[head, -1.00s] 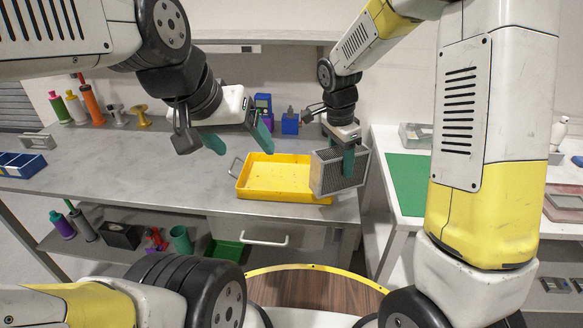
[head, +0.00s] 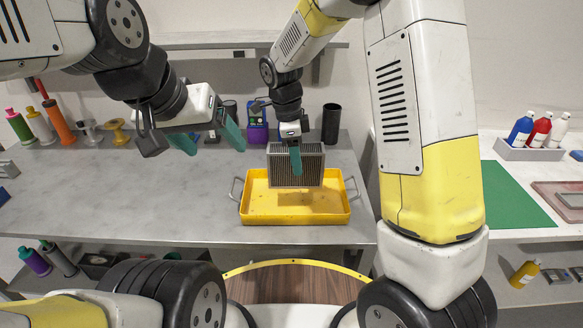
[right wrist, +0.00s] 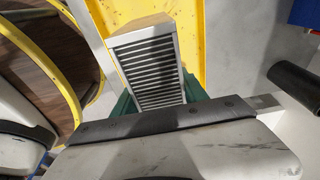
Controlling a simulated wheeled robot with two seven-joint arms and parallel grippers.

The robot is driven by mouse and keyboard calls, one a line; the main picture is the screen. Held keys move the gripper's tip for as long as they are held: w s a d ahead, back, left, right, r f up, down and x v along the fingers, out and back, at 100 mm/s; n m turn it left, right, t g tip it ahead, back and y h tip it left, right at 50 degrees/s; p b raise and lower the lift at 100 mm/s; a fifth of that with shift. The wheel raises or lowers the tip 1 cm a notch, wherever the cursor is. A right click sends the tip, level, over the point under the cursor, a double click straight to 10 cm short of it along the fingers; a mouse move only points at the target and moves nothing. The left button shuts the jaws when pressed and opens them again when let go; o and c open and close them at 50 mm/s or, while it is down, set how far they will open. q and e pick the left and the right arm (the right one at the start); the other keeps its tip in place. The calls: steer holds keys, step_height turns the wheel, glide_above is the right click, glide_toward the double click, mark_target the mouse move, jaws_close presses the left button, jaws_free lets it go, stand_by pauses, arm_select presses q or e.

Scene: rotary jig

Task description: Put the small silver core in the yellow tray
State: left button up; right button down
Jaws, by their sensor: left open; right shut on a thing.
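The small silver core (head: 312,166), a finned block with a metal frame, is held by my right gripper (head: 296,160). In the right wrist view the core (right wrist: 147,70) sits between the green fingers, its slats facing the camera. The yellow tray (head: 294,219) lies on the grey bench below and around the core in the head view. The core appears above the back part of the tray; I cannot tell if it touches the tray floor. The yellow tray (right wrist: 208,50) also shows behind the core in the right wrist view. My left gripper (head: 212,141) is open and empty, left of the tray.
A green mat (head: 505,190) and bottles (head: 540,129) are on the right table. The bench (head: 130,195) left of the tray is clear.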

mark_target(297, 178)
steer(key=shift+f, duration=3.25)
steer(key=c, duration=0.6)
jaws_free()
steer(key=shift+f, duration=0.1)
